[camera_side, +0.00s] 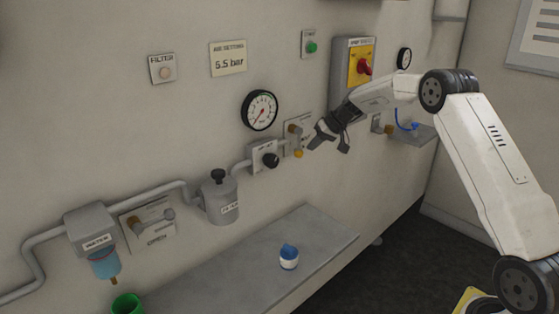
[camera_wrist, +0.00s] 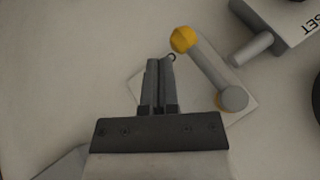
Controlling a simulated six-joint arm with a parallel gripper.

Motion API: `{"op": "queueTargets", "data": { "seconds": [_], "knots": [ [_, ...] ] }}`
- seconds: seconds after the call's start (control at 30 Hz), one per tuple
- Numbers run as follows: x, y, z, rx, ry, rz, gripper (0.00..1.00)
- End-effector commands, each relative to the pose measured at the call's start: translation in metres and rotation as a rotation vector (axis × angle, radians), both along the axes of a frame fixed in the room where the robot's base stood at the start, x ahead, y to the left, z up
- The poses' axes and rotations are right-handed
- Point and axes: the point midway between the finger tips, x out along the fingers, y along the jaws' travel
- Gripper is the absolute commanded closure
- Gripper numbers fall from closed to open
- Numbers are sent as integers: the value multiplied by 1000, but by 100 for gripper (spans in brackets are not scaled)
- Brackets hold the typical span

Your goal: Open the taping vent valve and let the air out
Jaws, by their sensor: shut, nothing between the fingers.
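The vent valve is a grey lever (camera_wrist: 208,68) on a pale plate (camera_wrist: 245,92) on the wall, with a round grey pivot at one end and a yellow ball at the other. In the side view its yellow ball (camera_side: 298,154) hangs at the low end, just left of my gripper (camera_side: 318,141). In the wrist view my gripper (camera_wrist: 160,62) is shut and empty. Its fingertips show just below and left of the yellow ball, beside the lever. I cannot tell whether they touch it. The plate's writing is too small to read.
A black knob (camera_side: 271,160) on a white box sits left of the valve. A pressure gauge (camera_side: 260,110) is above it. A red switch (camera_side: 364,67) is on a box to the upper right. A grey shelf (camera_side: 210,283) below carries a small blue-topped pot (camera_side: 289,258).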

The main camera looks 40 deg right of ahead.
Motion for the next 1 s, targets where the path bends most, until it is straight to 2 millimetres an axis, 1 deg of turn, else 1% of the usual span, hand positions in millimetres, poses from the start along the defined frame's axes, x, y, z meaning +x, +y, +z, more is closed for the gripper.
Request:
{"op": "queueTargets", "data": {
  "seconds": [0.23,0.4,0.63,0.8,1.0],
  "knots": [
    [-13,-31,1,0,0,-4,100],
    [-29,-43,25,0,-1,-3,100],
    [-48,-60,52,-1,-1,-2,100],
    [-57,-68,66,0,-1,-1,100],
    [-62,-72,72,1,0,-1,100]
  ]
}}
